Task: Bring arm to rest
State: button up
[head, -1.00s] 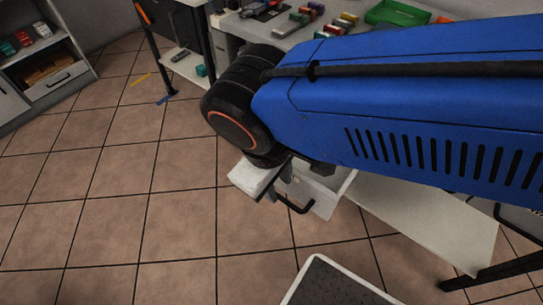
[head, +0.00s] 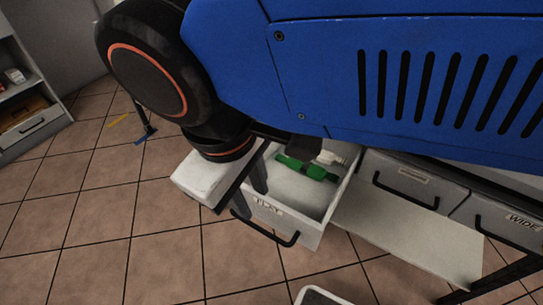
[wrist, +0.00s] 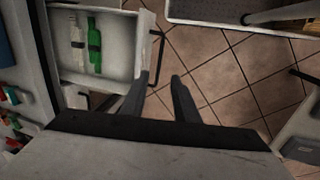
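My gripper (wrist: 160,77) shows in the wrist view with its two dark fingers apart and only floor between them. It is empty. The drawer holds a green item (head: 306,168) and a white item (head: 330,157). In the wrist view they look like a green bottle (wrist: 94,45) and a white bottle (wrist: 78,45), lying left of the fingers, apart from them.
Closed drawers with black handles (head: 405,185) stand right of the open one, above a pale board (head: 400,245). A shelf unit (head: 30,125) stands at the far left. Tiled floor (head: 90,230) lies clear at the left. My arm hides the tabletop behind it in the head view.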

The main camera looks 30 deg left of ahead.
jog(key=w+d+f+m+y, duration=0.15)
jog(key=w+d+m, duration=0.65)
jog(key=w+d, duration=1.2)
jog(key=s+d+f+m+t, duration=0.1)
jog(key=d+f+m, duration=0.2)
jog(key=d, duration=0.5)
jog(key=s+d+f+m+h, duration=0.1)
jog(key=d+f+m, duration=0.1)
jog(key=d, duration=0.6)
jog(key=d+f+m+t, duration=0.1)
jog(key=d+f+m, duration=0.2)
jog(key=d, duration=0.6)
jog(key=shift+s+f+m+t, duration=0.3)
jog(key=shift+s+m, duration=0.1)
jog(key=shift+m, duration=0.2)
